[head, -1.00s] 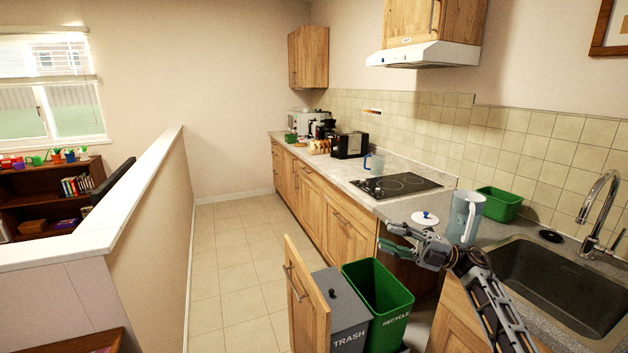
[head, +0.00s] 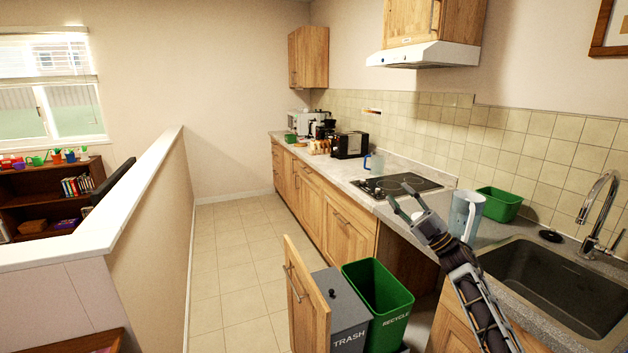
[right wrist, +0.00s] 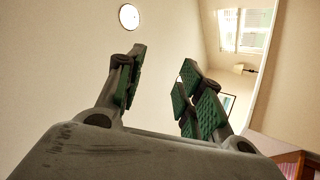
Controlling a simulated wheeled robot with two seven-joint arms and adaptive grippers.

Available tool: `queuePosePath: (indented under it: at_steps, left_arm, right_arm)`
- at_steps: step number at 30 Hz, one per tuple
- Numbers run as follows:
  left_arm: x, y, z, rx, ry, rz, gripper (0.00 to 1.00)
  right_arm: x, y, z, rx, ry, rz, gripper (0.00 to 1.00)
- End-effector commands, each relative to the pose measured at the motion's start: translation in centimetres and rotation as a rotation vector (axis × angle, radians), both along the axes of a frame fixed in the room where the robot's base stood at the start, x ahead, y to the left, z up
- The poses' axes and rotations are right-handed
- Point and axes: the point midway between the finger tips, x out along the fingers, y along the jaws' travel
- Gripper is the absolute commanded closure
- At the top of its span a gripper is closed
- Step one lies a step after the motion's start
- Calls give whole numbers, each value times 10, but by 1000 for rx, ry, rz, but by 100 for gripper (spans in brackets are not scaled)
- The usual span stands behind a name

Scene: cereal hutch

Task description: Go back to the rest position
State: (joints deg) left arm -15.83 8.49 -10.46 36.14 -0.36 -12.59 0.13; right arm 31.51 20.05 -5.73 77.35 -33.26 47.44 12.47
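My right gripper (head: 402,199) is raised in front of the counter, at the near side of the cooktop. Its two fingers are spread apart with nothing between them. In the right wrist view, the open fingers (right wrist: 157,85) point up towards the ceiling, with green pads facing an empty gap. My left gripper does not show in either view.
The pulled-out cabinet holds a grey trash bin (head: 347,305) and a green recycle bin (head: 385,318) below the gripper. A blue-grey pitcher (head: 460,218) stands close to its right, by the sink (head: 560,285). The floor (head: 235,240) at left is clear.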

Motion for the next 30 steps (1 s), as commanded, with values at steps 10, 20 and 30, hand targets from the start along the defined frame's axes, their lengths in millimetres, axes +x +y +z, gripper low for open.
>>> queuePosePath:
  at_steps: [10, 20, 30]
  left_arm:
    - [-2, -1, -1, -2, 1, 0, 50]
    - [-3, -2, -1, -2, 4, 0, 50]
    - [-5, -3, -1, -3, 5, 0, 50]
  right_arm:
    - [49, -57, -4, 197, 183, -222, 63]
    - [84, -107, -36, 351, 411, -397, 63]
    - [103, -138, -83, 453, 652, -519, 63]
